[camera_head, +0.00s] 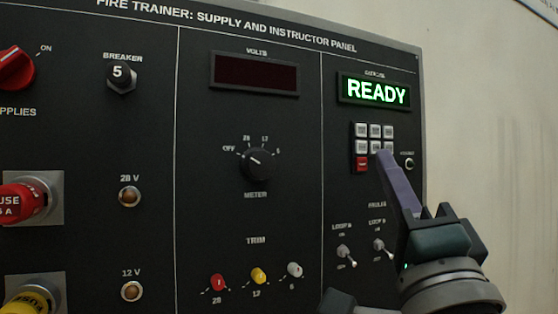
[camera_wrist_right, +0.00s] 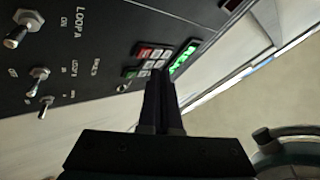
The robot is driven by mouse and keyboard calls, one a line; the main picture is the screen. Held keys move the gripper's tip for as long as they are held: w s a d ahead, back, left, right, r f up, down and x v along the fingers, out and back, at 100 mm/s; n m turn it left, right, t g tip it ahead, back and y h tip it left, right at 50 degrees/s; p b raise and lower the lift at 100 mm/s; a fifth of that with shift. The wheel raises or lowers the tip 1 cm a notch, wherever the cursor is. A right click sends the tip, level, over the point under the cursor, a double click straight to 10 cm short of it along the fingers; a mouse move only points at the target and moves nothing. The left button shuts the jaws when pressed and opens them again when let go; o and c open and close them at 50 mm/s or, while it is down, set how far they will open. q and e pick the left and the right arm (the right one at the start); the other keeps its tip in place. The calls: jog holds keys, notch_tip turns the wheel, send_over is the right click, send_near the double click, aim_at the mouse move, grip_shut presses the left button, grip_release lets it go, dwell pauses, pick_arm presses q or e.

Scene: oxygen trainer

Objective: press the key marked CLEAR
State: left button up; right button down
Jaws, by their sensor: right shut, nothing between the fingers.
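A small keypad (camera_head: 375,131) of pale grey keys with one red key (camera_head: 361,163) at its lower left sits below the lit green READY display (camera_head: 374,91). The lettering on the keys is too small to read, so I cannot tell which is marked CLEAR. My right gripper (camera_head: 384,156) is shut and empty. Its fingertips overlap the keypad's lower right, to the right of the red key, and hide part of it. I cannot tell whether they touch. In the right wrist view the shut fingers (camera_wrist_right: 161,82) point at the keypad (camera_wrist_right: 151,66). My left gripper is out of view.
Two toggle switches stand below the keypad, LOOP A (camera_head: 345,255) and LOOP B (camera_head: 380,248), close to my right wrist. A small round fitting (camera_head: 409,163) is right of the keypad. The METER knob (camera_head: 256,164) is further left. Bare wall lies beyond the panel's right edge.

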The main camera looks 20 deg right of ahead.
jog(key=shift+s+d+y+p, duration=0.15)
jog(key=shift+s+y+p, duration=0.3)
jog(key=shift+s, duration=1.5)
